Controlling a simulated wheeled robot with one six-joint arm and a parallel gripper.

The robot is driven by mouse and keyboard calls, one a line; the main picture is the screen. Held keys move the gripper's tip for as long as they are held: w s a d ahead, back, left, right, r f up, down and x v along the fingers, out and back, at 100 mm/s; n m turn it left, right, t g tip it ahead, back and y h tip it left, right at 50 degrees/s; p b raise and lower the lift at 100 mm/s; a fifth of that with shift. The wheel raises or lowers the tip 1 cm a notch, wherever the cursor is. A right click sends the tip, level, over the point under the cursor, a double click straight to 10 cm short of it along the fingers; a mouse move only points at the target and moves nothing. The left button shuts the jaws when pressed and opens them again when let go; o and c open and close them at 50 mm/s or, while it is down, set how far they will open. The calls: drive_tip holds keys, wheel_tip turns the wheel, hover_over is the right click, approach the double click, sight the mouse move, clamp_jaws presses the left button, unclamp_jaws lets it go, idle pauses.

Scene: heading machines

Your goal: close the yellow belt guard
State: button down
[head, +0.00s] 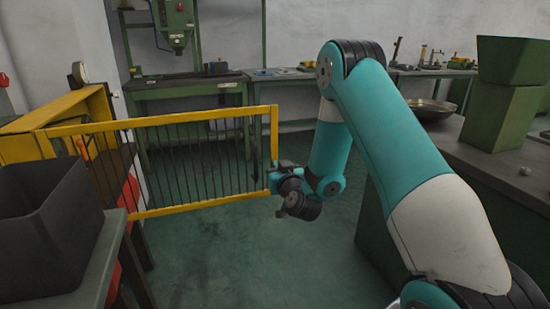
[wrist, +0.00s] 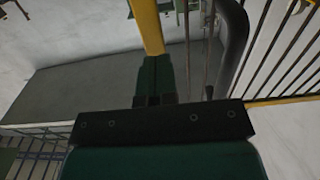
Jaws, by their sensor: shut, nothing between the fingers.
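The yellow belt guard (head: 190,117) is a yellow frame with thin dark vertical bars. In the head view it stands swung out from the yellow housing (head: 75,105) on the left, so it is open. My gripper (head: 272,180) is at the lower part of its free right edge; whether they touch is unclear. In the wrist view my gripper (wrist: 155,100) is shut and empty, with a yellow post of the guard (wrist: 147,25) just ahead. A black curved handle (wrist: 236,50) is to the right of the fingers, beside the bars.
A dark bin (head: 45,235) stands at the front left, next to the guard's hinge side. A green bench (head: 190,85) is along the back wall. A grey-topped green cabinet (head: 480,160) with a metal bowl (head: 432,110) is at right. The floor below the guard is mostly clear.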

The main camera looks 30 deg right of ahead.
drive_tip(key=shift+p+x, duration=0.75)
drive_tip(key=shift+x, duration=0.25)
drive_tip(key=shift+w, duration=0.1)
